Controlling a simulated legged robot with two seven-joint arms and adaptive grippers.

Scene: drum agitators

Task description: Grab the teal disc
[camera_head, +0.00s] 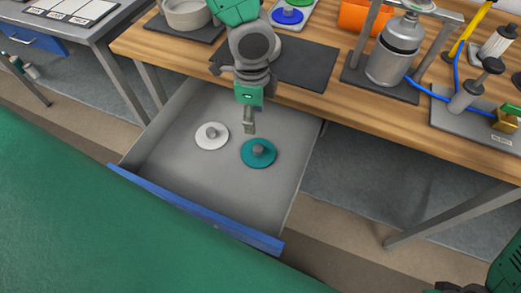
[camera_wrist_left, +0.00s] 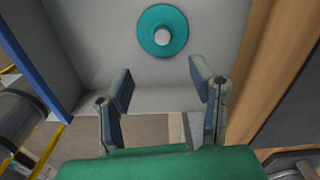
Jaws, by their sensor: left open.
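The teal disc (camera_head: 258,153) lies flat in the open drawer, with a grey knob at its centre. It also shows in the left wrist view (camera_wrist_left: 162,31), at the top and a little above the gap between the fingertips. My left gripper (camera_head: 249,126) hangs over the drawer just behind the disc in the head view. It also shows in the left wrist view (camera_wrist_left: 160,85) with its fingers apart and nothing between them. A white disc (camera_head: 212,136) with a grey knob lies in the drawer to the left of the teal one. My right gripper is not clearly seen.
The drawer (camera_head: 225,220) is pulled out under the wooden workbench (camera_head: 335,108), with a blue front edge. On the bench are a dark mat (camera_head: 305,64), a silver canister (camera_head: 396,50), an orange container (camera_head: 362,17) and a tray with a blue disc (camera_head: 288,15).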

